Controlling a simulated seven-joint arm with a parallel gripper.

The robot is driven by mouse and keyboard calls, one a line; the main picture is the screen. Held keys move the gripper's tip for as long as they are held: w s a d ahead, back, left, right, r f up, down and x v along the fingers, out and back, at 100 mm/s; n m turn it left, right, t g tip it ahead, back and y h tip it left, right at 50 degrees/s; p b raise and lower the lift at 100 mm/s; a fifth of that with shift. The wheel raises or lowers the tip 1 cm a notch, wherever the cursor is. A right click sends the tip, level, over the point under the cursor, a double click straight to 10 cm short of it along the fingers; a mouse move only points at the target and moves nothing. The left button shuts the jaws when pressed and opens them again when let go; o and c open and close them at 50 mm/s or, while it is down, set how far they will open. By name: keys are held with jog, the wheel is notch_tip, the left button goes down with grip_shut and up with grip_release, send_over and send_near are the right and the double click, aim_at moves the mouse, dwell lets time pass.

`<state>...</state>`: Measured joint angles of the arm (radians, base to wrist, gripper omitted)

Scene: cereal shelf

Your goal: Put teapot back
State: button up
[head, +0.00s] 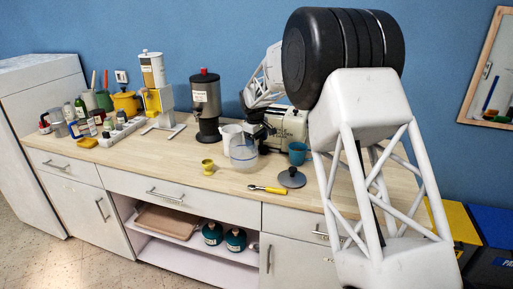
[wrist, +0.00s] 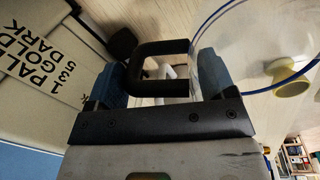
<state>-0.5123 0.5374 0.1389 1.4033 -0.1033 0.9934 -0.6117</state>
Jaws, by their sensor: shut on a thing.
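A clear see-through vessel with a blue rim, which I take for the teapot (head: 243,154), is at the middle of the wooden counter. In the wrist view its clear wall and blue rim (wrist: 262,84) fill the upper right. A black handle (wrist: 160,50) stands between the blue finger pads. My gripper (head: 260,131) is behind the vessel in the head view, and in the wrist view my gripper (wrist: 165,78) is shut on the handle. I cannot tell whether the vessel's base touches the counter.
Close by are a white pitcher (head: 229,136), a yellow cup (head: 207,166), a blue cup (head: 297,153), a grey lid (head: 292,178) and a yellow-handled tool (head: 267,189). A lettered beige machine (head: 291,124) stands behind. Teal pots (head: 235,239) and a brown board (head: 167,222) sit on the shelf below.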

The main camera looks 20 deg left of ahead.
jog(key=shift+w+a, duration=0.2)
jog(key=shift+w, duration=0.15)
jog(key=shift+f, duration=1.75)
jog(key=shift+f, duration=0.15)
jog(key=o, duration=1.4)
jog(key=shift+c, duration=0.2)
jog(key=r, duration=0.4)
jog(key=s+r, duration=0.1)
jog(key=r, duration=0.7)
jog(key=shift+s+a, duration=0.15)
jog(key=shift+a, duration=0.05)
jog(key=shift+d+r, duration=0.1)
jog(key=shift+r, duration=0.05)
